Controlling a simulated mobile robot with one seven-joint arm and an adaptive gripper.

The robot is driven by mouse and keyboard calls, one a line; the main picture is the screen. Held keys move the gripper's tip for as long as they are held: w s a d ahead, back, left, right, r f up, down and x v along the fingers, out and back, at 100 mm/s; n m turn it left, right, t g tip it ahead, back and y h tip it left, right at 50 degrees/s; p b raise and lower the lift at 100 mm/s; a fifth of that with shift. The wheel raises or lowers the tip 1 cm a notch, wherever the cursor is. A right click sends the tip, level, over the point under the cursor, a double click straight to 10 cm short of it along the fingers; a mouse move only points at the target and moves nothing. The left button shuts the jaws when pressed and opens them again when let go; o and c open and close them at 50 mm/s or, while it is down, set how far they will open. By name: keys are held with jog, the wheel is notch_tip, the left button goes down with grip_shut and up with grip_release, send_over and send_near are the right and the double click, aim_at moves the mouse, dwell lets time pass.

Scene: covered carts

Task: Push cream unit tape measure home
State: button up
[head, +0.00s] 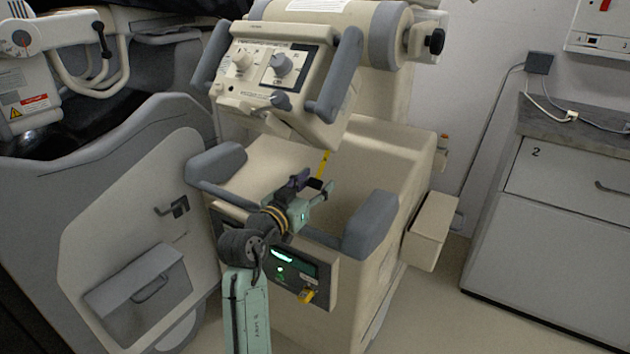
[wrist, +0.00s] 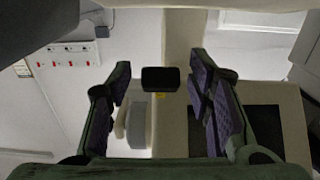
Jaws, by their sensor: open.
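The cream unit (head: 400,150) stands in the middle of the head view. A narrow yellow tape measure strip (head: 323,164) shows on it below the tilted control panel, just beyond my gripper (head: 309,187). The gripper hides the strip's near end. In the wrist view my gripper (wrist: 165,110) is open, with purple-padded fingers wide apart. A dark block (wrist: 160,78) shows between and beyond the fingertips, with a small yellow patch just under it. It looks like the tape's end, but I cannot tell for sure. Nothing is held; whether anything touches is unclear.
Grey handles (head: 370,223) flank my arm on the unit's front. A yellow tab (head: 307,295) sticks out of the lower front panel. The control panel (head: 283,70) overhangs the space behind my gripper. A grey covered cart (head: 130,210) stands left, a cabinet (head: 560,220) right.

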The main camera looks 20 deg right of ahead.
jog(key=shift+w+d, duration=0.2)
jog(key=shift+c, duration=0.6)
grip_shut()
jog(key=shift+r, duration=0.1)
